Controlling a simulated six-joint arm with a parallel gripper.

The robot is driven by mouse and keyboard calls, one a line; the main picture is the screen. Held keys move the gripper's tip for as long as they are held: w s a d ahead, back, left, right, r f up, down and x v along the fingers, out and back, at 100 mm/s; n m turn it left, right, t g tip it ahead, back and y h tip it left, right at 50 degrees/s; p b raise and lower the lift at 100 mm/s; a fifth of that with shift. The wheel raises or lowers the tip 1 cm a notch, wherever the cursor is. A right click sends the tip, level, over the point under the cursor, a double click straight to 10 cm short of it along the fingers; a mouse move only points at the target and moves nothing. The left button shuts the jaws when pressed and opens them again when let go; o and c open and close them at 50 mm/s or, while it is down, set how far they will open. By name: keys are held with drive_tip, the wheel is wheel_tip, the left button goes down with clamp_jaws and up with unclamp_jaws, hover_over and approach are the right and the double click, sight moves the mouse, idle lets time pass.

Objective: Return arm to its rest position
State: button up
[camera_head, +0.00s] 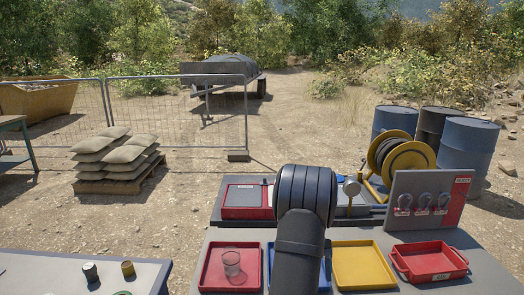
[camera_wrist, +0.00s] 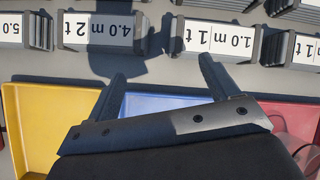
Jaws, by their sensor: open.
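My gripper (camera_wrist: 160,68) shows in the wrist view with its two dark fingers spread apart and nothing between them. The fingers point toward a row of dark items with white labels, one reading "4.0 m 2 t" (camera_wrist: 92,31) and one "1.0 m 1 t" (camera_wrist: 214,38). A blue tray (camera_wrist: 165,103) lies below the fingers, with a yellow tray (camera_wrist: 45,115) to the left and a red tray (camera_wrist: 297,118) to the right. In the head view my dark arm stands in the middle of the bench and hides my gripper and most of the blue tray.
In the head view a clear cup (camera_head: 231,263) stands in the left red tray (camera_head: 207,270). A red handled tray (camera_head: 430,262) and an upright panel (camera_head: 430,185) with hanging shackles are at right. A yellow reel (camera_head: 398,158) and drums (camera_head: 467,150) stand behind. The left table (camera_head: 60,275) holds small cylinders.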

drive_tip(key=w+a+r+m+y, duration=0.1)
drive_tip(key=w+a+m+y, duration=0.1)
drive_tip(key=w+a, duration=0.3)
drive_tip(key=w+a+r+m+t+y, duration=0.1)
drive_tip(key=w+a+m, duration=0.3)
drive_tip(key=a, duration=0.8)
drive_tip(key=shift+w+a+r+m+y, duration=0.2)
drive_tip(key=shift+w+r+m+y, duration=0.2)
drive_tip(key=shift+m, duration=0.2)
drive_tip(key=shift+f, duration=0.1)
